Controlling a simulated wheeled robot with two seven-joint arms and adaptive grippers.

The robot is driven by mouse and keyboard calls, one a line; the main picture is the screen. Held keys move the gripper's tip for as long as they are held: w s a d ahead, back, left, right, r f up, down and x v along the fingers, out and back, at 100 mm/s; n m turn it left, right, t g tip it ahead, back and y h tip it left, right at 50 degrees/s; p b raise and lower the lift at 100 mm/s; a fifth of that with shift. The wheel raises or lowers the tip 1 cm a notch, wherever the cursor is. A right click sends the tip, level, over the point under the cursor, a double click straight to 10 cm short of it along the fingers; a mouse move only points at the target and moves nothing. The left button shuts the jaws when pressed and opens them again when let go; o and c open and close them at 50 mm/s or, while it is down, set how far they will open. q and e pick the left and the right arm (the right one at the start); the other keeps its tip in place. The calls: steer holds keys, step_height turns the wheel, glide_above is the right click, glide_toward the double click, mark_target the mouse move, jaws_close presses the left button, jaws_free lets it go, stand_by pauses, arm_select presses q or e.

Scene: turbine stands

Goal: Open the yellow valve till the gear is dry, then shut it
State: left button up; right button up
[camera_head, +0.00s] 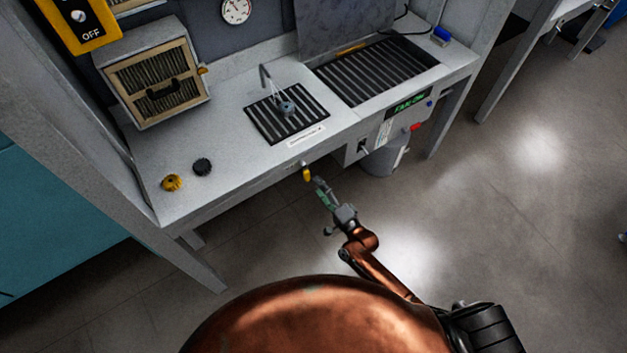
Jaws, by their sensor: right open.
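The yellow valve (307,174) is a small yellow handle under the front edge of the bench. The gear (287,107) is a small grey piece on a dark slotted grate, under a thin bent nozzle (264,78). Whether the gear is wet is too small to tell. My right gripper (319,184) is open, just right of and slightly below the yellow valve, its fingertips close to it. I cannot tell whether they touch. My left gripper is not in view.
A yellow gear (172,182) and a black gear (202,166) lie on the bench's left part. A filter box (155,78) stands behind them. A larger slotted grate (376,70) is at right, with a control panel below it. Floor in front is clear.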

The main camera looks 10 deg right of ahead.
steer(key=v, duration=0.6)
steer(key=shift+s, duration=0.4)
steer(key=s+d+f+n+g+h, duration=0.2)
steer(key=s+d+f+n+g, duration=0.15)
steer(key=s+f, duration=0.55)
steer(key=s+d+f+n+g+h, duration=0.15)
steer(key=s+d+f, duration=0.3)
steer(key=f, duration=0.95)
steer(key=s+d+f+n+g+h, duration=0.1)
steer(key=s+d+f+n+g, duration=0.25)
steer(key=s+f, duration=0.55)
steer(key=s+d+f+n+g, duration=0.1)
steer(key=s+f, duration=0.4)
steer(key=s, duration=0.5)
steer(key=s+f+n+g+h, duration=0.1)
steer(key=s+f+n+g, duration=0.2)
steer(key=s, duration=0.8)
steer(key=s+d+f+n+g+h, duration=0.1)
steer(key=s+f+n+g, duration=0.1)
steer(key=s+f+g, duration=0.2)
steer(key=s+f, duration=0.3)
steer(key=s, duration=0.3)
steer(key=shift+s+d, duration=0.35)
